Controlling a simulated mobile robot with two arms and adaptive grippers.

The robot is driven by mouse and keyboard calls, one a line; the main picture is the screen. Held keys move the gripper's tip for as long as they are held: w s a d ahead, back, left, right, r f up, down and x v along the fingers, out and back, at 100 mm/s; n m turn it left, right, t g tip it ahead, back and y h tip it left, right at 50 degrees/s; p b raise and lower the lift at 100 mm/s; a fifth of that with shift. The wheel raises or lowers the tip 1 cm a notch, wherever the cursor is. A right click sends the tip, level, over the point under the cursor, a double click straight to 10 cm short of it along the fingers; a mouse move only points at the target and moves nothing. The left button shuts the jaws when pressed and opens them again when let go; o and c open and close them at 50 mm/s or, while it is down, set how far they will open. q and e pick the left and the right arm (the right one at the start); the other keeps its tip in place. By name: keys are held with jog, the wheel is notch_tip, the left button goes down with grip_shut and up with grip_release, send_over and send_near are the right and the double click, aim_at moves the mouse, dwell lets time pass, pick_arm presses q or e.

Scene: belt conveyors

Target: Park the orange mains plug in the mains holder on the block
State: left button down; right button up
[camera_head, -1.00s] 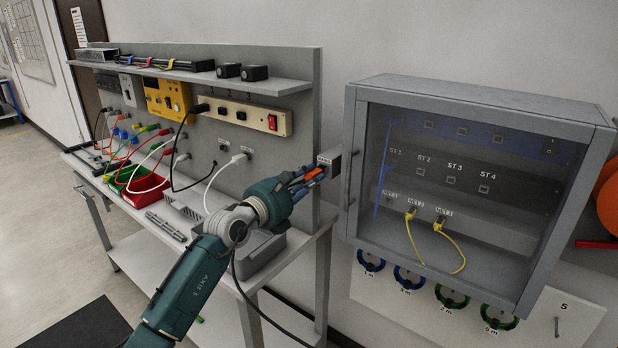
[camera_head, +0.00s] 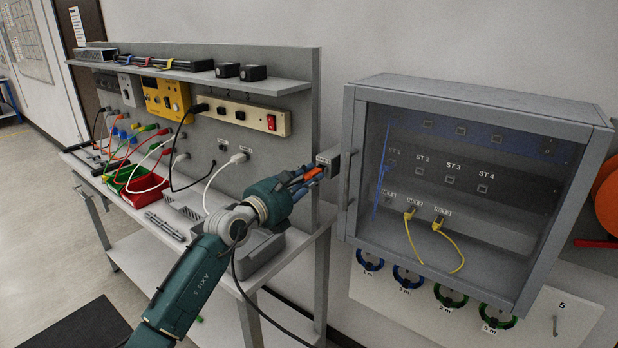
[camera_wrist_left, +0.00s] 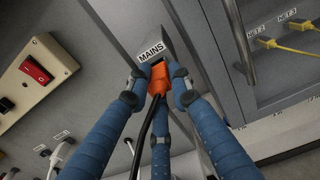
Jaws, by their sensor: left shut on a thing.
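The orange mains plug (camera_wrist_left: 158,78) is between the fingers of my left gripper (camera_wrist_left: 158,84), which is shut on it. Its dark cable runs back toward the wrist camera. The plug's front end is at the grey block labelled MAINS (camera_wrist_left: 150,47) and touches or enters it; the fingers hide how deep. In the head view the plug (camera_head: 313,173) shows as a small orange patch in my left gripper (camera_head: 312,176), beside the block (camera_head: 328,160) at the bench panel's right end. My right gripper is not in view.
A glass-fronted cabinet (camera_head: 350,105) with a vertical handle (camera_wrist_left: 238,40) stands close right of the block. A power strip (camera_head: 240,115) with a red switch is on the panel to the left. Red and green bins (camera_head: 150,190) and several leads lie further left.

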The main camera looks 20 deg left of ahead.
pick_arm(q)
jog(key=shift+w+d, duration=0.2)
jog(key=shift+w, duration=0.35)
dwell(0.4)
jog(key=c, duration=1.5)
grip_release()
